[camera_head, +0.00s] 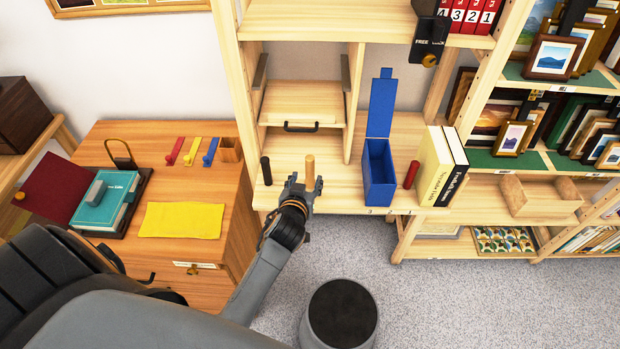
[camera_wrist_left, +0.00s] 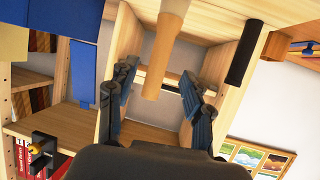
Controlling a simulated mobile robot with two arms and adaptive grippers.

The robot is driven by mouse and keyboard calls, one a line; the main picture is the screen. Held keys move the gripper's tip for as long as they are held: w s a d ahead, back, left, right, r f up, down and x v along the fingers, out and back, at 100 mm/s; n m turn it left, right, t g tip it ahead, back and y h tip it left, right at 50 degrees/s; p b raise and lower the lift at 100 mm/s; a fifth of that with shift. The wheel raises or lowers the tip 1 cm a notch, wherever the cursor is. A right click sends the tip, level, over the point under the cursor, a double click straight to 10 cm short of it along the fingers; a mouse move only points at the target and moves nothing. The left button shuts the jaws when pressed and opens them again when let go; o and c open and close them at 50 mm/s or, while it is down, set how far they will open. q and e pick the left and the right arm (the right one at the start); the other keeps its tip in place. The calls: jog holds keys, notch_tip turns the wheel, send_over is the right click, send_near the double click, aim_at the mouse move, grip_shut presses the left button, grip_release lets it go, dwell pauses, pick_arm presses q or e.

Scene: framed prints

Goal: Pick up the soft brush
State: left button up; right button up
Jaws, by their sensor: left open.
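A pale wooden handle (camera_head: 310,167), which looks like the soft brush, stands upright on the light wooden shelf (camera_head: 340,197), just behind my left gripper (camera_head: 305,184). In the left wrist view the wooden handle (camera_wrist_left: 166,50) has a wider, paler part at the top of the picture, and its narrow end reaches between the fingers of my left gripper (camera_wrist_left: 158,76). The fingers are open, with gaps on both sides of the handle. Bristles cannot be made out. My right gripper is not in view.
A black upright handle (camera_head: 266,171) stands left of the wooden one. A blue open box (camera_head: 379,178), a red handle (camera_head: 411,175) and books (camera_head: 440,170) stand to the right. A desk (camera_head: 190,255) with a yellow cloth (camera_head: 182,220) is at left.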

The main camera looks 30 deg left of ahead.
aim_at(309, 175)
pick_arm(q)
jog(key=shift+p+x, duration=0.5)
jog(key=shift+x, duration=2.6)
jog(key=shift+d+f, duration=0.1)
jog(key=shift+d, duration=0.05)
jog(key=shift+s, duration=0.1)
jog(key=shift+c, duration=0.2)
grip_shut()
